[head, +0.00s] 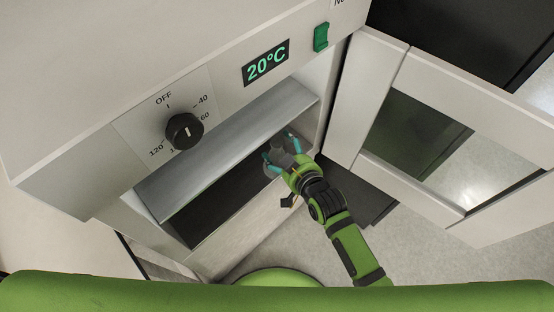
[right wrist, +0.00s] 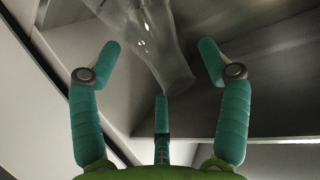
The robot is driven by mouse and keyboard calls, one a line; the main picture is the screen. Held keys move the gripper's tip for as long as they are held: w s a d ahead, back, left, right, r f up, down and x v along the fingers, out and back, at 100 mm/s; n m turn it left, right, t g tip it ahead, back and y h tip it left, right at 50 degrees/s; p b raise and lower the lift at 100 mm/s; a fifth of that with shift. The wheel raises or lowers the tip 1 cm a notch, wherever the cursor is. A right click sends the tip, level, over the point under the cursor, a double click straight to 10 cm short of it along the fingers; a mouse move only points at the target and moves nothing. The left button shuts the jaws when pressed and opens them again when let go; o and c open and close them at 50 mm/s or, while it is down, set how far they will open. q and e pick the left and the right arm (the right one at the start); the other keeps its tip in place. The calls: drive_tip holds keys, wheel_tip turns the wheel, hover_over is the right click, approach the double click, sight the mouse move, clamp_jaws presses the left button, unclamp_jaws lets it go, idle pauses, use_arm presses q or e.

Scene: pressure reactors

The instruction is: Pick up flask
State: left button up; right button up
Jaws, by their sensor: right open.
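My right gripper (head: 280,148) reaches into the open oven-like chamber from the right. Its teal fingers are spread open, and they also show in the right wrist view (right wrist: 160,65). The flask's near end lies between the spread fingers, and I see no grip on it. In the head view the flask is hard to make out inside the gripper. My left gripper is not in view.
The chamber is in a white cabinet with a black dial (head: 185,131), a 20°C display (head: 266,63) and a green switch (head: 321,37). A metal shelf (head: 228,145) spans its opening. A windowed door (head: 425,135) stands open at the right.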

clamp_jaws()
drive_tip(key=shift+r, duration=0.15)
